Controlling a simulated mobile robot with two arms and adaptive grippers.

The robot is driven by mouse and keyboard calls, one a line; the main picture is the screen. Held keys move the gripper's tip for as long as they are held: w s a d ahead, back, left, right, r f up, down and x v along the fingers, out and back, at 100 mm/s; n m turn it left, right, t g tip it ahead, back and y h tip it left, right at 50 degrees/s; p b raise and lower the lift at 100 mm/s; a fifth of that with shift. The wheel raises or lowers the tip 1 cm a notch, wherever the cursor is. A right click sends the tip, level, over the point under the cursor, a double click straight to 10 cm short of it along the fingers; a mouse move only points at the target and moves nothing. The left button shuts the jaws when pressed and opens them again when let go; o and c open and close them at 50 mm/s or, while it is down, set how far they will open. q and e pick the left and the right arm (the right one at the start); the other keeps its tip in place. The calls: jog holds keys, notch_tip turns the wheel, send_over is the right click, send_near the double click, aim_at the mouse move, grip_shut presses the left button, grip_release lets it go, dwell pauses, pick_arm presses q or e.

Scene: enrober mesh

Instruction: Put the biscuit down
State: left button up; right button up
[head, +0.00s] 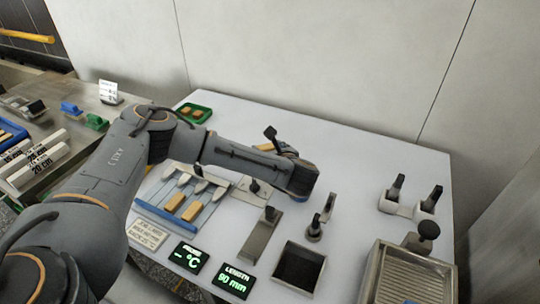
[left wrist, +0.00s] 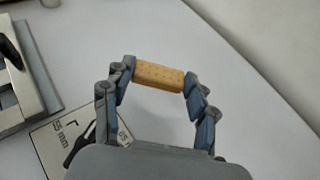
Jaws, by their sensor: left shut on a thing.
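My left gripper (left wrist: 159,82) is shut on a tan rectangular biscuit (left wrist: 159,75), held by its two ends between the fingertips in the left wrist view. A pale table surface shows beneath and around it; I cannot tell how far the biscuit is above the table. In the head view my left arm reaches across the table, and its wrist hides most of the gripper. Two more biscuits (head: 174,202) lie on a blue and white slatted rack (head: 152,196) below the arm. My right gripper is not in view.
A green tray (head: 207,118) with small biscuits stands at the back left. A dark square bin (head: 299,268), a ribbed metal tray (head: 418,280) and black-handled tools (head: 428,202) stand to the right.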

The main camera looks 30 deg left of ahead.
pick_arm(q)
jog(key=w+f, duration=0.2)
jog(key=shift+a+f, duration=0.3)
jog(key=shift+a, duration=0.05)
jog(key=shift+f+p, duration=0.35)
jog(key=shift+f, duration=1.1)
jog(key=shift+s, duration=0.1)
jog(key=shift+f, duration=0.15)
jog(key=o, duration=0.9)
jog(key=shift+c, duration=0.2)
